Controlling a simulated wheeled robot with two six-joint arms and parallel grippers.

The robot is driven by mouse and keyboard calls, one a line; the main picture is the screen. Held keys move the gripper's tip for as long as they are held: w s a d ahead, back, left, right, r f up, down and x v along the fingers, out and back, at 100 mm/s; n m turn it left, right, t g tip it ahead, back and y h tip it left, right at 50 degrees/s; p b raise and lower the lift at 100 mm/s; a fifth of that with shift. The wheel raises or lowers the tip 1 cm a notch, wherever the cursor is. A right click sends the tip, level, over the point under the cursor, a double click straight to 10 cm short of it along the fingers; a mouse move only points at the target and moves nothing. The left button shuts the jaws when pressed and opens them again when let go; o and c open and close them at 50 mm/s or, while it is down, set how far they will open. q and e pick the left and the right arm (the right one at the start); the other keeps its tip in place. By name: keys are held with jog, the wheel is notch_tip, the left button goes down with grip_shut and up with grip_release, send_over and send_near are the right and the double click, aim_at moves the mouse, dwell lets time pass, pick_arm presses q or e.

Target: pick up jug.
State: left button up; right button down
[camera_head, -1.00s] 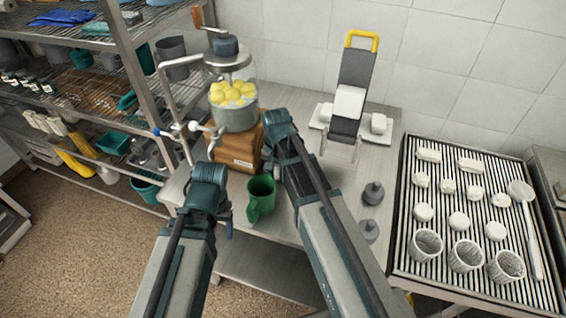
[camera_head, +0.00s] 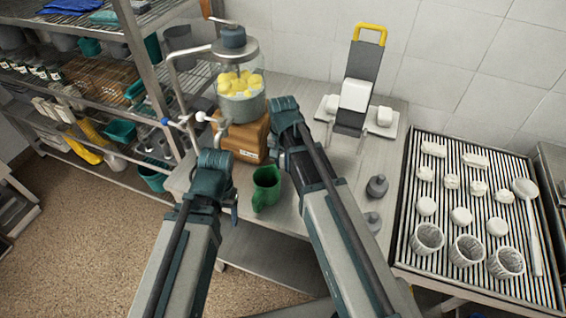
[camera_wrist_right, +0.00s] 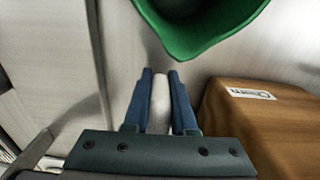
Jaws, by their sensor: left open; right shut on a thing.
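The jug (camera_head: 267,184) is green and stands upright on the metal counter, in front of the wooden machine base (camera_head: 243,142). In the right wrist view its green rim (camera_wrist_right: 192,28) is just beyond the fingertips. My right gripper (camera_wrist_right: 161,75) has a narrow whitish thing (camera_wrist_right: 159,98) between its fingers; I cannot make out what it is. In the head view my right gripper is behind and to the right of the jug, its fingertips hidden. My left gripper (camera_head: 234,204) is open, just left of the jug, partly hidden by its own wrist.
The machine's clear bowl (camera_head: 240,92) holds yellow pieces. Levers with coloured ends (camera_head: 190,120) stick out left. A white block slicer (camera_head: 355,90) stands at the back, with grey weights (camera_head: 377,187) nearer. A ribbed tray (camera_head: 445,230) with white pieces lies right; shelves (camera_head: 60,80) stand left.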

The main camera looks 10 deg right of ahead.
aim_at(282, 153)
notch_tip(282, 153, up, 9)
jog(key=p, duration=0.7)
jog(key=shift+f+p, duration=0.2)
jog(key=shift+p, duration=0.2)
